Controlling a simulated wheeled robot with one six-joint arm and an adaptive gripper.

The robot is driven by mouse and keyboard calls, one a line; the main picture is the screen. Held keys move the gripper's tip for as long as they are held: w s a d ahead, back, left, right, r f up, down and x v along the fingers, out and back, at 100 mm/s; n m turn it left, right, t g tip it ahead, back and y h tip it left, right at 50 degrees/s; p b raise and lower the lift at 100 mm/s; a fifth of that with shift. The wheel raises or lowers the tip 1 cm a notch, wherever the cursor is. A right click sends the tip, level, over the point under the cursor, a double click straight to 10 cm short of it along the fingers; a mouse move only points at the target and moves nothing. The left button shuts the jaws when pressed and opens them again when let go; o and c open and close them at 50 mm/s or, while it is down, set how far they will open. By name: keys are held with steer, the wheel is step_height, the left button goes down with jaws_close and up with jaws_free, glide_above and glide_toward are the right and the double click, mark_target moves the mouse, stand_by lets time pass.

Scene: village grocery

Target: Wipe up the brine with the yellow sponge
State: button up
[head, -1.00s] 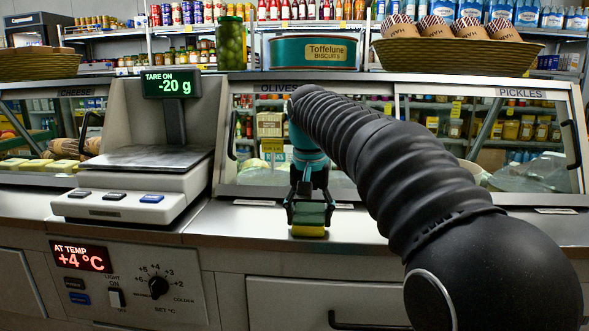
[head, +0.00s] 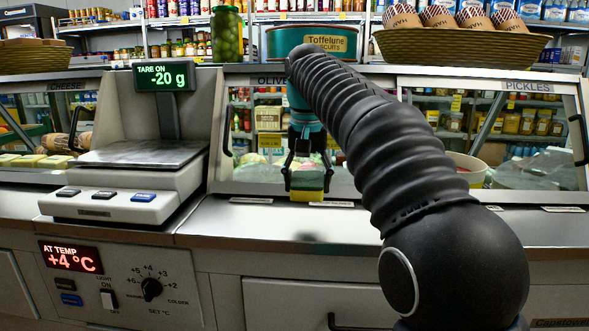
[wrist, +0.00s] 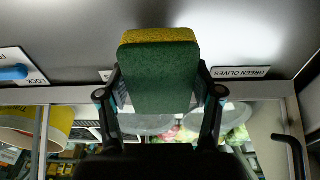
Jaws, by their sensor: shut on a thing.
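The sponge (head: 307,195), yellow below with a green scouring face above, is held between the fingers of my gripper (head: 307,178). My gripper is shut on it at the back of the steel counter, close to the olives case glass. In the wrist view the green face of the sponge (wrist: 160,78) fills the middle, with the yellow edge beyond it and a finger of my gripper (wrist: 160,100) on each side. I cannot tell whether the sponge touches the counter. I cannot make out the brine in either view; a pale glare shows on the counter in the wrist view.
The scale (head: 140,170) reading -20 g stands left on the counter. The glass display case (head: 255,188) runs behind, with label cards (head: 331,204) along its foot. A jar of olives (head: 227,35), a Toffelune tin (head: 325,42) and a basket (head: 460,45) stand on top.

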steer(key=shift+d+r, duration=0.1)
steer(key=shift+r, duration=1.15)
